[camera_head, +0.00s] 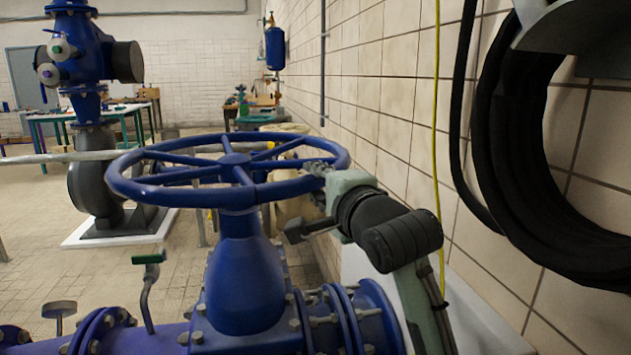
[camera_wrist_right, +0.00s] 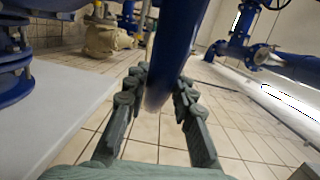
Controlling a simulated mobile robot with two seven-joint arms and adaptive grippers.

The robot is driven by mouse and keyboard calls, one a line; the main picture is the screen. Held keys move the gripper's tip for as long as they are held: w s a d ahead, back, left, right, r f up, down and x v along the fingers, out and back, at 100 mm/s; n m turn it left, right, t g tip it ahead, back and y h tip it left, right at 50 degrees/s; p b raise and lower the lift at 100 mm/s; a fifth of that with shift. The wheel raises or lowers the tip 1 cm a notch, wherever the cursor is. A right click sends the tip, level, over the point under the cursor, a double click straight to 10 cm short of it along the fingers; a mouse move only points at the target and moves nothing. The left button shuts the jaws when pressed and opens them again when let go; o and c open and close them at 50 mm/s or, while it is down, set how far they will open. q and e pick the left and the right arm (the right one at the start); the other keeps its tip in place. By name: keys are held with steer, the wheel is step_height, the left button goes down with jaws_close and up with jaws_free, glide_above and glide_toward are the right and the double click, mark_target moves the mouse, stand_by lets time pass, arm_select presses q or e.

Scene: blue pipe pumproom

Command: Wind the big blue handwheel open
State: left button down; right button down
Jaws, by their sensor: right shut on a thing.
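The big blue handwheel (camera_head: 235,172) lies roughly flat on top of the blue valve body (camera_head: 244,270) in the head view. It has a thick rim, several spokes and a central hub. My right gripper (camera_head: 318,168) is at the right side of the rim, shut on it. In the right wrist view the rim (camera_wrist_right: 180,40) passes between the two fingers of my right gripper (camera_wrist_right: 158,88), which sit on both sides of it. The fingertips are partly hidden in the head view. My left gripper is not in view.
A tiled wall runs along the right, with a coiled black hose (camera_head: 500,150) and a yellow cable (camera_head: 437,130) on it. A small green-handled lever (camera_head: 148,258) stands left of the valve. A blue pump assembly (camera_head: 90,60) and a table (camera_head: 90,115) stand behind.

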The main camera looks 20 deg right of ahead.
steer(key=shift+w+d+f+n+y, duration=0.1)
steer(key=shift+w+d+n+y, duration=0.2)
steer(key=shift+d, duration=0.2)
steer(key=shift+w+d+n+y, duration=0.2)
steer(key=shift+w+d+y, duration=0.15)
steer(key=shift+d+y, duration=0.1)
steer(key=shift+w+d+n+y, duration=0.25)
steer(key=shift+d+n+y, duration=0.05)
steer(key=shift+d+y, duration=0.05)
steer(key=c, duration=1.3)
jaws_free()
steer(key=shift+o, duration=0.2)
steer(key=s+d, duration=0.1)
steer(key=s, duration=0.6)
steer(key=shift+s+d+r, duration=0.15)
steer(key=shift+s+r, duration=0.05)
steer(key=shift+r, duration=0.15)
steer(key=shift+c, duration=0.4)
